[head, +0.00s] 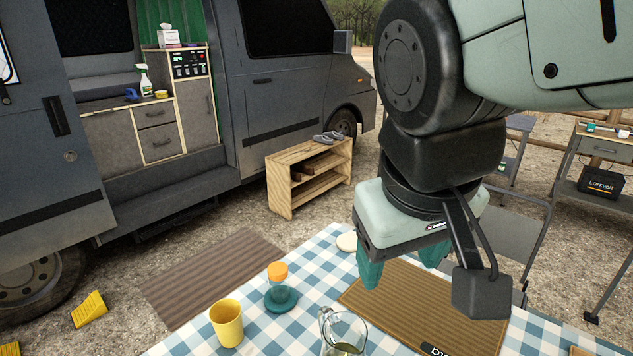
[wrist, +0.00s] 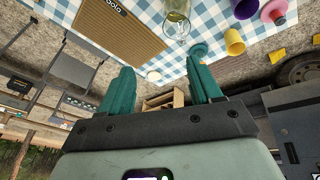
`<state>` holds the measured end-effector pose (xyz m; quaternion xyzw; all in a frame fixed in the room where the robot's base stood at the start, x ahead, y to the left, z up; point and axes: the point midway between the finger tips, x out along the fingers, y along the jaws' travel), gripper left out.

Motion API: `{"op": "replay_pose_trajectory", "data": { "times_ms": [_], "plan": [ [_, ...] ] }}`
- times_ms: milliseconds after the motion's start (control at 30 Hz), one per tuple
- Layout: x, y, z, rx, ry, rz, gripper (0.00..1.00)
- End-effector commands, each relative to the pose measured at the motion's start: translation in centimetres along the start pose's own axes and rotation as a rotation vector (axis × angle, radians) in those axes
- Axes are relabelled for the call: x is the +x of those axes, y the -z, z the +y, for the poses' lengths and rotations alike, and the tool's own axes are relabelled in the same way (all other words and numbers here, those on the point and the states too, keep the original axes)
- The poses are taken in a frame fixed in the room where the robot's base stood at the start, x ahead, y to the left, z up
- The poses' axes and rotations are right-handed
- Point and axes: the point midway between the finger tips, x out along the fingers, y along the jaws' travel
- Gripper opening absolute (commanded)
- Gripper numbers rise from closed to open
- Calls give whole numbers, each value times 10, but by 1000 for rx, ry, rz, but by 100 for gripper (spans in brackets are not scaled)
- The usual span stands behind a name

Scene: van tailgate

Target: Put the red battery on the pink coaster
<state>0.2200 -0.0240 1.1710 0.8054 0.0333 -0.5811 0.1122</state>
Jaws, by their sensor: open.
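My gripper (head: 402,268) hangs over the far part of the checked table, open and empty, its teal fingers pointing down. In the wrist view my gripper (wrist: 160,80) has its two fingers wide apart with nothing between them. A pink coaster (wrist: 266,14) shows at the top right of the wrist view, with a small orange-tinted thing on or beside it that I cannot make out. The pink coaster is out of the head view. I cannot identify a red battery in either view.
A brown mat (head: 400,300) lies under my gripper. A glass jug (head: 343,335), a yellow cup (head: 227,323) and an orange-lidded jar (head: 278,272) on a teal coaster (head: 281,299) stand on the left side. A purple cup (wrist: 246,8) is near the pink coaster.

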Motion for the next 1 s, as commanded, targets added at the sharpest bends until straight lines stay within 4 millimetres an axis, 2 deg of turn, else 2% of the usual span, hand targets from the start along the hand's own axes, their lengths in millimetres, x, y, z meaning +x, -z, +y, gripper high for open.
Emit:
{"op": "replay_pose_trajectory", "data": {
  "times_ms": [100, 233, 1000],
  "plan": [
    [-17, -8, 2, 124, 38, 109, 64],
    [-25, -11, 2, 182, 58, 167, 64],
    [-26, -11, 1, 190, 63, 174, 64]
  ]
}}
